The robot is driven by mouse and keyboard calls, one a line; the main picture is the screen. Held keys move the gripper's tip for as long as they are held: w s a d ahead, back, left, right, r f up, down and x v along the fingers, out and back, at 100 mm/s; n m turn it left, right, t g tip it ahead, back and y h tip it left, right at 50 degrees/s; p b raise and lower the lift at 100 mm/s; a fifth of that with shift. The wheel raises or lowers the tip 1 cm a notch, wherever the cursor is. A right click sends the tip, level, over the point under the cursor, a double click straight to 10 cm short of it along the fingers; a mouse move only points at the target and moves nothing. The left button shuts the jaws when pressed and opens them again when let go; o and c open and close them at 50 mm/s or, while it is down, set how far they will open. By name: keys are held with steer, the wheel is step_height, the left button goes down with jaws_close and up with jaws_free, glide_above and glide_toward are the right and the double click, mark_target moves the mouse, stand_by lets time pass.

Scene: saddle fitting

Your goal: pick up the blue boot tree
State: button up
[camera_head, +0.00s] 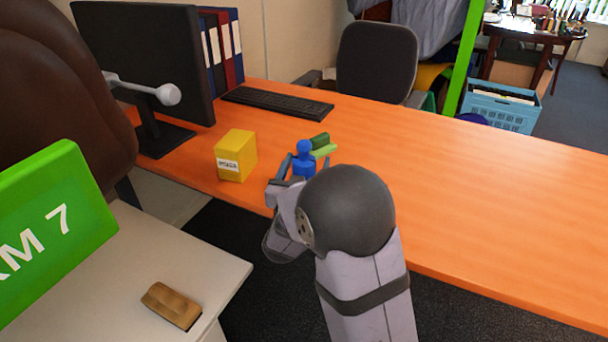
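The blue boot tree (304,157) stands upright on the orange desk, with a round knob on top. My gripper (305,165) is at the near edge of the desk, over the boot tree. Its two dark fingers show on the left and right of the boot tree and look spread wider than it, so the gripper appears open. My wrist and the grey round joint hide the boot tree's lower part, and I cannot tell whether a finger touches it.
A green object (321,144) lies just behind the boot tree. A yellow box (237,155) stands to its left. A keyboard (277,102) and monitor (145,60) are farther back. The desk's right side is clear. A wooden brush (172,305) lies on the pale cabinet (215,270).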

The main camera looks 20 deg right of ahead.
steer(key=c, duration=1.3)
steer(key=shift+o, duration=0.2)
steer(key=shift+r, duration=0.1)
